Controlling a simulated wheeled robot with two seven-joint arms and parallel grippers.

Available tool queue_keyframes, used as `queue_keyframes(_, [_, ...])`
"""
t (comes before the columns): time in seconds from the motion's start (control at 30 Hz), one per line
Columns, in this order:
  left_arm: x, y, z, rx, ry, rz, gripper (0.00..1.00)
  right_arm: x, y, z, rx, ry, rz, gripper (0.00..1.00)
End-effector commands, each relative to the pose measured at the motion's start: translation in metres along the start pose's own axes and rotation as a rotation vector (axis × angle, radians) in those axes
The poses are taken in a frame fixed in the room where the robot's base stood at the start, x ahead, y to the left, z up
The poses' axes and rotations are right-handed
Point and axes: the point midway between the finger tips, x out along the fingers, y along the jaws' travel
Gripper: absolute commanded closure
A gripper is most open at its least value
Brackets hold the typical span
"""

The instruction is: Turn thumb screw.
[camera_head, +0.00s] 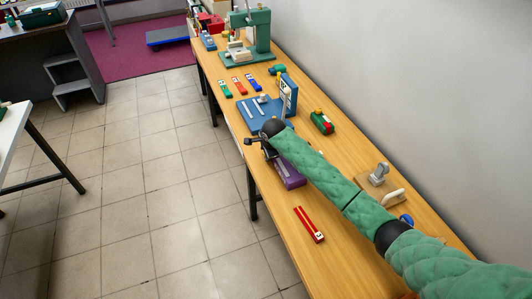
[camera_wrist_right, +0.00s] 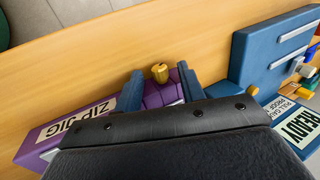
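The purple jig labelled ZIP JIG (camera_wrist_right: 85,125) lies on the wooden bench; it also shows in the head view (camera_head: 291,177), partly under my right arm. A yellow knob, apparently the thumb screw (camera_wrist_right: 160,74), stands at its edge in the wrist view. My right gripper (camera_wrist_right: 160,69) has its two blue fingers apart, one on each side of the knob, with gaps visible. In the head view my right gripper (camera_head: 255,141) is over the bench's left edge by the jig, and the knob cannot be made out there. My left gripper is not in view.
A blue fixture with a READY label (camera_wrist_right: 290,130) stands right beside the jig. A red tool (camera_head: 309,225), a green-and-red block (camera_head: 322,122) and a toggle clamp (camera_head: 379,174) lie along the bench (camera_head: 340,245). A green press (camera_head: 250,38) stands at the far end.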

Motion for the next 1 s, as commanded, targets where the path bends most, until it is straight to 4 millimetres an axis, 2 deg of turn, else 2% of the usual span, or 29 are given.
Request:
queue_keyframes(0.2, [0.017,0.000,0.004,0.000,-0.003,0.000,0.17,-0.023,0.002,0.000,0.000,-0.001,-0.003,0.60])
queue_keyframes(0.23, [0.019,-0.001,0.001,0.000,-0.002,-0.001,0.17,-0.029,0.002,0.000,0.000,-0.001,-0.002,0.60])
queue_keyframes(0.3, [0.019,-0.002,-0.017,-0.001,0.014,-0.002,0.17,-0.040,0.002,0.000,-0.001,-0.001,-0.002,0.60])
queue_keyframes(0.5, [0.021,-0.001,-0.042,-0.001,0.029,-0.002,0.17,-0.065,0.001,0.000,0.000,-0.001,-0.001,0.60])
queue_keyframes(0.7, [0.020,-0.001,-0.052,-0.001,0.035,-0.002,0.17,-0.074,0.001,-0.001,0.000,0.000,0.000,0.60])
queue_keyframes(1.0, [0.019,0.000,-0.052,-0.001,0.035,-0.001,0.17,-0.075,-0.001,-0.001,-0.006,0.003,-0.006,0.60])
